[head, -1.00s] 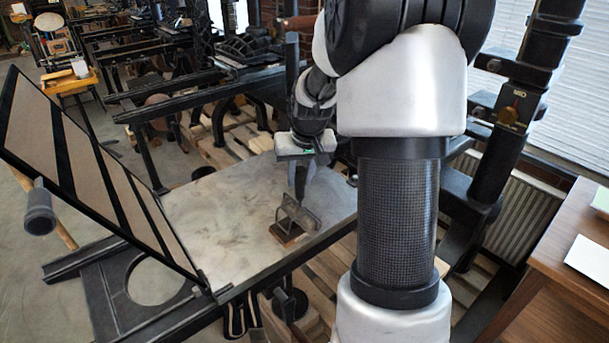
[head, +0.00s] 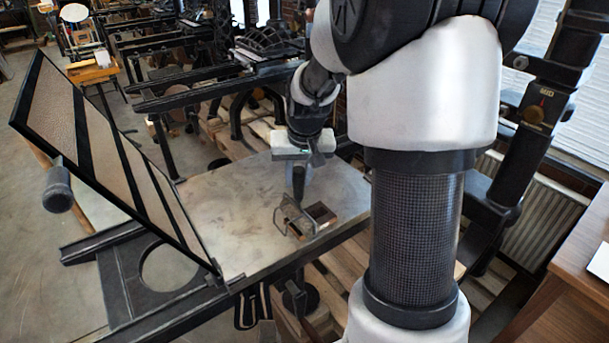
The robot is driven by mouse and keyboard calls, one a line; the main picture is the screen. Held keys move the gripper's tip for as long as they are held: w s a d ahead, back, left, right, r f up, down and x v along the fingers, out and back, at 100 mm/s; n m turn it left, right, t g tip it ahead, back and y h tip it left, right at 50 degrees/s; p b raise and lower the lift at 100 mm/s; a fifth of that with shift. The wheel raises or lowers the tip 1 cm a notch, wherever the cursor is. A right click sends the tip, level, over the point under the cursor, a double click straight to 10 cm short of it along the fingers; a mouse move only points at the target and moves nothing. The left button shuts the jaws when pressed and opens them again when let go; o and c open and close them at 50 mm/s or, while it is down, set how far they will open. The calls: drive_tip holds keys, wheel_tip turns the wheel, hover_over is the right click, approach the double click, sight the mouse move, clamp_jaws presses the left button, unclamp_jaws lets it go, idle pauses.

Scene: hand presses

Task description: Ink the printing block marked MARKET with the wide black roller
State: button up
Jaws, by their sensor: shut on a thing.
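My gripper (head: 300,160) hangs over the flat grey press bed and is shut on a dark upright handle (head: 299,183). Below the handle is a wire-like metal frame (head: 290,216), which looks like the roller's; the roller's drum is hard to make out. A small block with a brown edge and dark top (head: 321,214) lies on the bed, just right of the frame. The frame overlaps the block's left part in the picture; I cannot tell whether they touch. No MARKET lettering can be read.
The press bed (head: 225,205) is otherwise bare. A hinged frame with tan panels (head: 100,140) stands tilted up at its left. A wooden table (head: 570,265) is at the right. More presses (head: 190,60) stand behind.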

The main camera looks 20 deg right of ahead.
drive_tip(key=shift+s+a, duration=0.15)
drive_tip(key=shift+a, duration=0.45)
drive_tip(key=shift+r+p, duration=1.65)
drive_tip(key=shift+r, duration=0.9)
